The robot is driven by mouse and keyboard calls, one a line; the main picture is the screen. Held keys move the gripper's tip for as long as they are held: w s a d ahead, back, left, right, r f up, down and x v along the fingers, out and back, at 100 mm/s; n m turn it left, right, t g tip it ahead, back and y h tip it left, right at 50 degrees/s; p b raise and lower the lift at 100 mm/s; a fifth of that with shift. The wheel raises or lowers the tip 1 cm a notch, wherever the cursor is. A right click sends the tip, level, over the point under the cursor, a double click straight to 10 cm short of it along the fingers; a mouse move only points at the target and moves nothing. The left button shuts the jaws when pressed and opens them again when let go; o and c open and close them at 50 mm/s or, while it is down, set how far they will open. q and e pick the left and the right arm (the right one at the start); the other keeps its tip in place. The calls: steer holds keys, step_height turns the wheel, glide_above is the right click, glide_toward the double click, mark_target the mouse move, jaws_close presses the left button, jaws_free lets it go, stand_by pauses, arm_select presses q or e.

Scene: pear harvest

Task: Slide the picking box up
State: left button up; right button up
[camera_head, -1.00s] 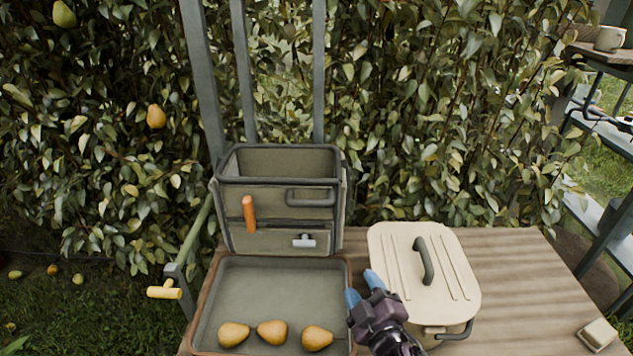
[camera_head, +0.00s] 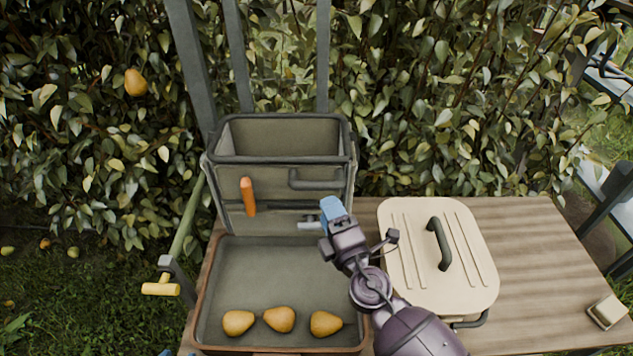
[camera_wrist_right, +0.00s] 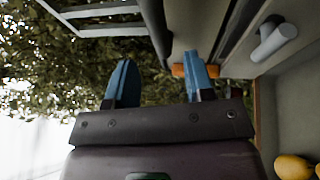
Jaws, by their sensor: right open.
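The picking box (camera_head: 235,180) is an open-topped grey-green box standing in front of upright grey rails (camera_head: 322,60). A dark bar handle (camera_head: 300,182) is on its front, with an orange grip (camera_head: 248,197) at left and a light latch (camera_head: 305,222) below. My right gripper (camera_head: 332,208) is before the lower right of the box front, below the handle. In the right wrist view its blue fingers (camera_wrist_right: 161,84) are apart and empty, and a dark bar (camera_wrist_right: 155,30) shows beyond them. A bluish sliver at the bottom edge of the head view may be my left gripper (camera_head: 166,352).
A tray (camera_head: 250,250) with three pears (camera_head: 279,319) lies below the box. A cream lidded box (camera_head: 405,235) stands right of my right arm. A yellow-handled crank (camera_head: 160,289) is at left. The wooden table (camera_head: 540,260) is mostly clear at right.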

mark_target(317, 185)
steer(key=x, duration=0.7)
steer(key=shift+w+a, duration=0.15)
steer(key=shift+w, duration=0.25)
steer(key=shift+c, duration=0.4)
jaws_close()
